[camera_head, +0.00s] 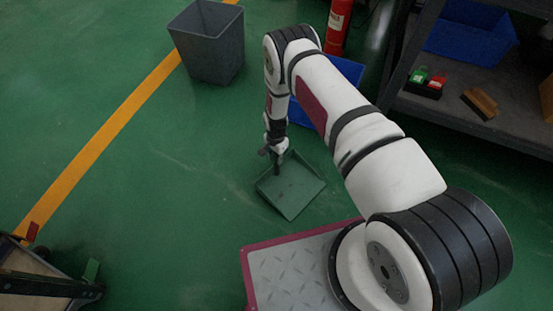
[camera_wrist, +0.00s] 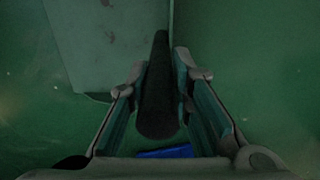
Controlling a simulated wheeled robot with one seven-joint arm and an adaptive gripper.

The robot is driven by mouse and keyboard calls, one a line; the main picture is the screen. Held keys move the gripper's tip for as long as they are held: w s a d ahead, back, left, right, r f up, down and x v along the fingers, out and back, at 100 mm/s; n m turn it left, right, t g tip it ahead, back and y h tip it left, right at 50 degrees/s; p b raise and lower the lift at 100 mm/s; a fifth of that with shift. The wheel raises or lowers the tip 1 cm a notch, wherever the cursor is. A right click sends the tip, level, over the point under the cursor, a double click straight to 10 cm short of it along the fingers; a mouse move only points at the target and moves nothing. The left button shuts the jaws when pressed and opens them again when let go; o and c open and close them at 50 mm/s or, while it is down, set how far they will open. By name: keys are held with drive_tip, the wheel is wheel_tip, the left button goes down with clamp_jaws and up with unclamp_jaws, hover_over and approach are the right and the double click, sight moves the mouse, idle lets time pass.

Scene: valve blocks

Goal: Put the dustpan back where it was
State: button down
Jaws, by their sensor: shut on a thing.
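The dustpan (camera_head: 292,190) is a flat green-grey pan on or just above the green floor, in the middle of the head view. In the wrist view its pan (camera_wrist: 105,45) fills the upper left, with a few dark reddish marks. Its dark round handle (camera_wrist: 158,95) stands between my fingers. My gripper (camera_head: 276,158) points down at the back left edge of the pan. In the wrist view my gripper (camera_wrist: 157,95) is shut on the handle. Whether the pan touches the floor I cannot tell.
A grey bin (camera_head: 208,45) stands at the back left. A blue container (camera_head: 335,95) and a red extinguisher (camera_head: 338,25) are behind my arm. A metal shelf (camera_head: 470,118) with small boxes and a brush is at right. A cart (camera_head: 40,285) is front left. The floor left of the dustpan is clear.

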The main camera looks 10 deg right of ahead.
drive_tip(key=shift+f, duration=0.35)
drive_tip(key=c, duration=1.4)
unclamp_jaws()
drive_tip(key=shift+c, duration=0.2)
